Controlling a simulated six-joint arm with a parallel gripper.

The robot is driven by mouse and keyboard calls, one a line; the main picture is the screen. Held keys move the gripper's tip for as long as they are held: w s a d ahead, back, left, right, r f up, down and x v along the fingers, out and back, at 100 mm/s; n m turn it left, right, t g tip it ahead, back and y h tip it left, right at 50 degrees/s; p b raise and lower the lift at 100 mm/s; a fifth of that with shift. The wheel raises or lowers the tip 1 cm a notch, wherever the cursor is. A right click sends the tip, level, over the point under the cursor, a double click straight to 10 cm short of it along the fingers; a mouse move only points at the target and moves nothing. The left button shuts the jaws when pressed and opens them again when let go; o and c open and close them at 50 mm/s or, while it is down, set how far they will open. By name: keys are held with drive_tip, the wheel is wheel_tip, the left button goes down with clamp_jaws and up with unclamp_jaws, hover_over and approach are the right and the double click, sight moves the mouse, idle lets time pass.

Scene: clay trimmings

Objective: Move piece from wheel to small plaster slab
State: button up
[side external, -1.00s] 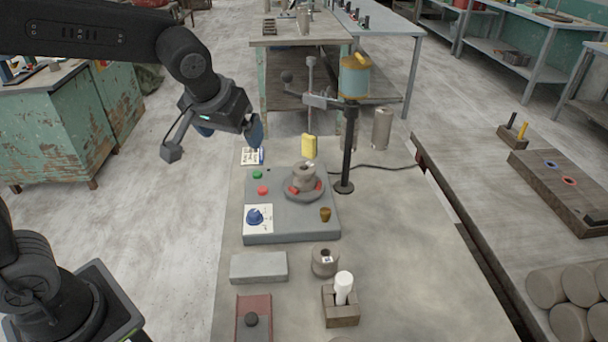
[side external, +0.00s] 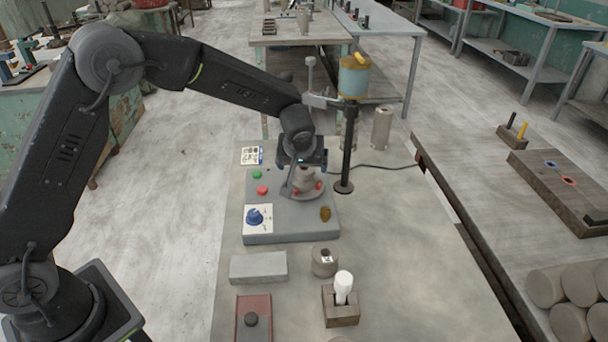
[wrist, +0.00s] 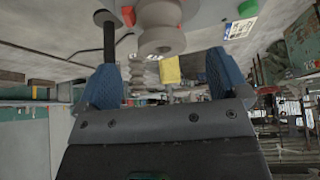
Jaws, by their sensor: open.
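The grey clay piece (side external: 304,180) sits on the round wheel head (side external: 308,194) of the grey wheel base (side external: 285,232). Small red blocks show around it on the wheel. My gripper (side external: 304,164) is just above and behind the piece in the side view and partly covers its top. In the wrist view my gripper (wrist: 163,80) has its blue fingers wide apart with nothing between them. The piece (wrist: 159,25) shows beyond the fingers at the top of that view. The small plaster slab (side external: 258,267) is a pale grey block in front of the wheel base, with nothing on it.
A wooden holder (side external: 341,308) with a white bottle and a reddish board (side external: 253,322) lie nearer the front.

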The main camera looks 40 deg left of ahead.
sight(304, 169)
drive_tip(key=shift+x, duration=3.55)
drive_tip(key=shift+w+a+r, duration=0.1)
drive_tip(key=shift+w, duration=0.05)
drive_tip(key=c, duration=1.2)
drive_tip(key=shift+r, duration=0.1)
drive_tip(key=shift+r, duration=0.1)
wheel_tip(304, 169, up, 4)
drive_tip(key=shift+r, duration=0.15)
drive_tip(key=s+a+r, duration=0.5)
drive_tip(key=a+r, duration=0.1)
drive_tip(key=a, duration=0.4)
drive_tip(key=s+d+m+h, duration=0.1)
drive_tip(key=s+m, duration=0.1)
drive_tip(key=s, duration=0.2)
drive_tip(key=s+d+f+m+h, duration=0.1)
drive_tip(key=s+d+m, duration=0.1)
drive_tip(key=s, duration=0.2)
drive_tip(key=s+d+m+t+h, duration=0.1)
drive_tip(key=s+d+m, duration=0.1)
drive_tip(key=s, duration=0.2)
drive_tip(key=shift+d+f+m, duration=0.2)
drive_tip(key=shift+f+m, duration=0.15)
drive_tip(key=shift+m, duration=0.05)
